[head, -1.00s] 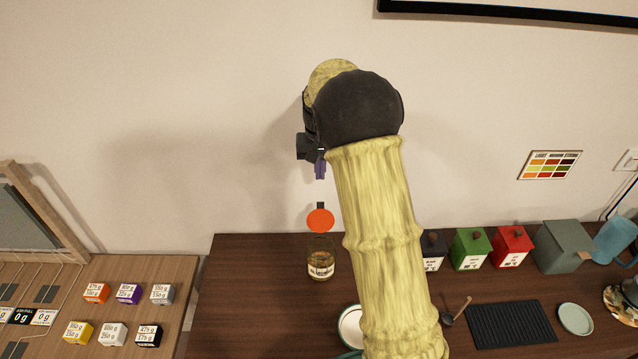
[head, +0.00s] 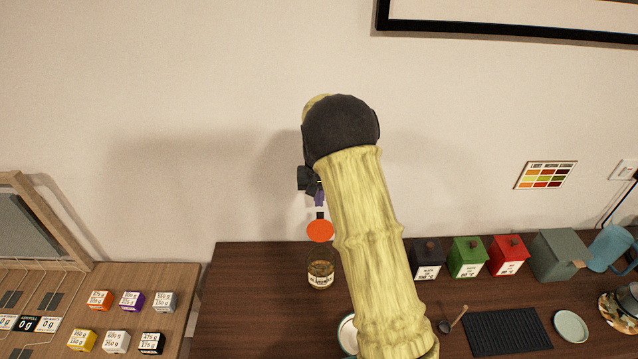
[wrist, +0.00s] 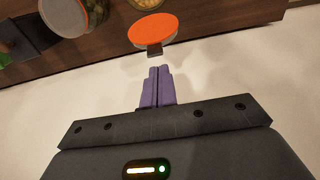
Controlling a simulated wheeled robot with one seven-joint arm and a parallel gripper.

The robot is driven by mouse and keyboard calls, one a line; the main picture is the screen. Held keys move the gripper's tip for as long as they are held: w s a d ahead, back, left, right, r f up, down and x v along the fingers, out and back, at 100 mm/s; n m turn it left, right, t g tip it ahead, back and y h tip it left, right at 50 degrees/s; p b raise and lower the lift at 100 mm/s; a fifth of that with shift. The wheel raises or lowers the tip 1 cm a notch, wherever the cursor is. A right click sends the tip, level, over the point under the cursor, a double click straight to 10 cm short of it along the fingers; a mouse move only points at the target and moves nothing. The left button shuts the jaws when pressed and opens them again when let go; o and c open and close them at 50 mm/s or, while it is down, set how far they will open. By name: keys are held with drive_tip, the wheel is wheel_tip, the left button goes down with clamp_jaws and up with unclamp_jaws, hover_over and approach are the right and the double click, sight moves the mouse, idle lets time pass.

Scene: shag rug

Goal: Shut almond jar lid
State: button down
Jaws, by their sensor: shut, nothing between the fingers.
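The almond jar (head: 320,275) is a small glass jar with a pale label, standing on the dark wooden counter near its left end. Its round orange lid (head: 320,231) is raised open above the jar's back, with a small dark tab (head: 320,215) at its top edge. The lid also shows in the wrist view (wrist: 155,29), with the tab (wrist: 154,49) toward my fingers. My gripper (head: 320,204) is shut and empty, its purple fingertips (wrist: 160,69) just above the tab with a small gap. Part of the jar's body is cut off in the wrist view.
The dark counter (head: 250,300) is clear left of the jar. A plate (head: 347,335) is partly hidden by my arm. Black, green (head: 467,257) and red (head: 506,255) canisters stand right. Another glass jar (wrist: 75,14) shows in the wrist view. The wall is close behind.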

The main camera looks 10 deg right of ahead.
sight(320, 227)
wheel_tip(320, 227, down, 3)
drive_tip(key=shift+r+p, duration=0.15)
drive_tip(key=shift+p, duration=0.15)
drive_tip(key=shift+w+d+b, duration=0.1)
drive_tip(key=shift+b, duration=0.3)
